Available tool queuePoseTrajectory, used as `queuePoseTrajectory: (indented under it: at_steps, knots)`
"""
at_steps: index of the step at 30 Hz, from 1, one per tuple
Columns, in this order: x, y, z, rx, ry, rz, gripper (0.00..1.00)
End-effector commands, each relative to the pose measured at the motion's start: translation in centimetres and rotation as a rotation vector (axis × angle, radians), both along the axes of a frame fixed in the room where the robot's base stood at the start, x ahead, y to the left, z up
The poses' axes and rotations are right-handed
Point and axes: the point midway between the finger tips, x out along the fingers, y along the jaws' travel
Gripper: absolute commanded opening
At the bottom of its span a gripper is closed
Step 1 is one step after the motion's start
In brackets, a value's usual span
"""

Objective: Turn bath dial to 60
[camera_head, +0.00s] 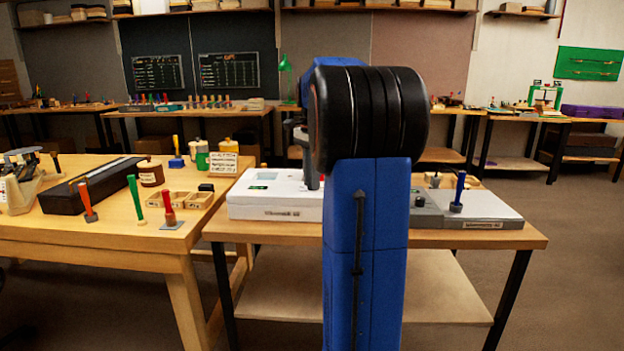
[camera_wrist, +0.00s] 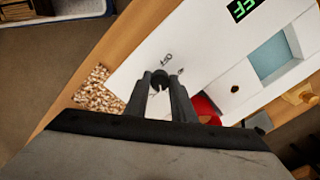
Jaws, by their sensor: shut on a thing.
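The bath is a white box (camera_head: 275,213) on the middle bench, left of my arm in the head view, with a small green display. In the wrist view its white top (camera_wrist: 215,62) fills the centre, with green lit characters and a bluish recess. The bath dial (camera_wrist: 159,76) is a small dark knob on that top, mostly covered by the fingers. My gripper (camera_wrist: 160,82) is shut on it. The dial's pointer is hidden.
A red object (camera_wrist: 207,108) lies close right of the fingers. A patch of tan granules (camera_wrist: 98,90) is left of them. A grey device (camera_head: 470,210) with a blue-handled tool (camera_head: 459,190) stands right of my arm. A wooden bench (camera_head: 90,232) with tools is left.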

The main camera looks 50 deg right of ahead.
Motion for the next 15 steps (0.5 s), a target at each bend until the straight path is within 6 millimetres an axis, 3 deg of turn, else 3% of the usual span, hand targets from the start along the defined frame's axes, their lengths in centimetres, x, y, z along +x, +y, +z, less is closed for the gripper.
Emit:
queuePoseTrajectory:
  at_steps: [15]
  knots:
    - [0.11,-0.07,0.12,-0.003,-0.003,-0.344,0.00]
